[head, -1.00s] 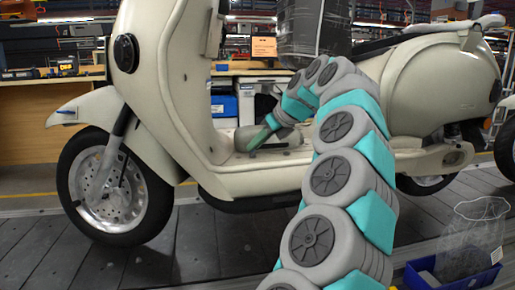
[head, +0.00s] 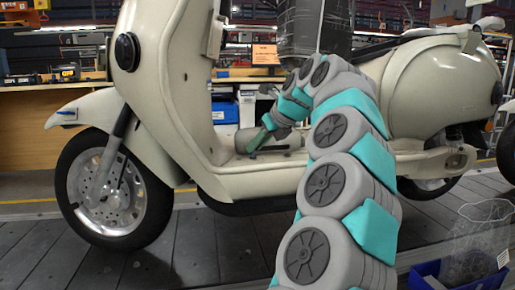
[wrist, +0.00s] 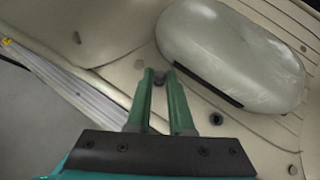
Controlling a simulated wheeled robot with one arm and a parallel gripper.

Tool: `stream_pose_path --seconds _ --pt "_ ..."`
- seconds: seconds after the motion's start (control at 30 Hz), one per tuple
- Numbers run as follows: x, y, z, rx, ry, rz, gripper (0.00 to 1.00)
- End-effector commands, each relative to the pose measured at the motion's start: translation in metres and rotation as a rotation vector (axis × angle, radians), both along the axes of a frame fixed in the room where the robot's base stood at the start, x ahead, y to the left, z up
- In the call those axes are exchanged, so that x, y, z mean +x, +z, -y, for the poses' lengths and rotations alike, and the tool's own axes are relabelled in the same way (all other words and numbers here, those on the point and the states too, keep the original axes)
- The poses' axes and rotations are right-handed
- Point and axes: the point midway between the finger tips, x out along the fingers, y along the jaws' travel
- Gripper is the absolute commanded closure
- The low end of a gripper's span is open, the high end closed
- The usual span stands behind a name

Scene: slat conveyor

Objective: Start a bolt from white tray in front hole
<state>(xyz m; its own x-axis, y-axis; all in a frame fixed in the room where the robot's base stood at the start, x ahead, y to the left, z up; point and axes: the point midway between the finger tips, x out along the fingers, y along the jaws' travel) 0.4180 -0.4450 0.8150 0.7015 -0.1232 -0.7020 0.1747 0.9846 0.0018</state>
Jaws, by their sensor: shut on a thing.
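My gripper (wrist: 159,76) has green fingers. They are shut on a small dark bolt (wrist: 159,82) whose end shows between the fingertips in the wrist view. The tips are over the cream scooter floorboard (wrist: 118,80); I cannot tell if the bolt touches it. A larger dark round spot (wrist: 216,118), a hole or bolt head, lies to the right. In the head view my gripper (head: 251,148) is low over the scooter's floorboard (head: 235,172). I cannot make out the white tray.
A rounded cream cover (wrist: 230,50) sits on the floorboard close right of my fingers. The scooter's front shield (head: 165,80) stands left of my gripper. A blue bin (head: 430,275) with a clear bag stands at the lower right. Dark slats (head: 200,250) run below the scooter.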

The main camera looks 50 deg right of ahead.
Motion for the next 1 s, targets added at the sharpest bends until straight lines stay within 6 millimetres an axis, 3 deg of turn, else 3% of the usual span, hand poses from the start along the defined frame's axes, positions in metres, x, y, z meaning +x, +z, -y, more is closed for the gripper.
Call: stream_pose_path --seconds 1.0 --pt "0.0009 -0.0027 -0.0035 -0.001 -0.206 -0.004 1.0"
